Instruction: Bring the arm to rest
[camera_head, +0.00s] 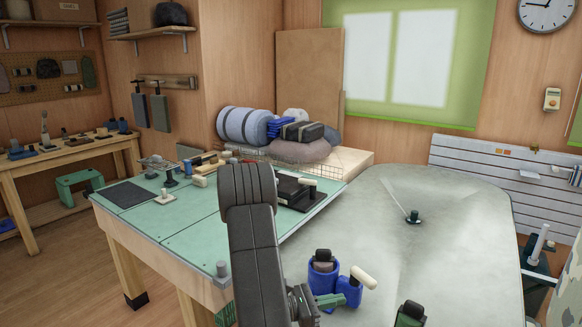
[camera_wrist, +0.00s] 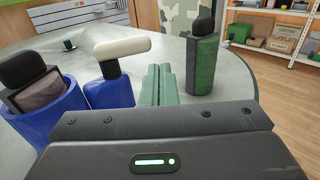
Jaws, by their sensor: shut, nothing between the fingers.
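My gripper (camera_head: 333,300) is low over the right, grey table, its green fingers beside a pair of blue holders. In the wrist view my gripper's fingers (camera_wrist: 160,72) are pressed together with nothing between them. The left blue holder (camera_wrist: 72,100) holds a black-topped thing. The other blue holder (camera_wrist: 110,93) has a cream T-shaped handle (camera_wrist: 121,47) standing from it. A dark green upright block (camera_wrist: 201,65) with a black knob stands right of the fingers, apart from them. My dark arm crosses the middle of the head view, hiding part of the tables.
The green-topped workbench (camera_head: 175,232) at left carries several tools, a dark mat (camera_head: 124,195) and a wire basket. Rolled blue bundles (camera_head: 243,126) lie behind it. The grey table (camera_head: 440,245) is mostly bare, with a small dark-green stand (camera_head: 413,217) on it.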

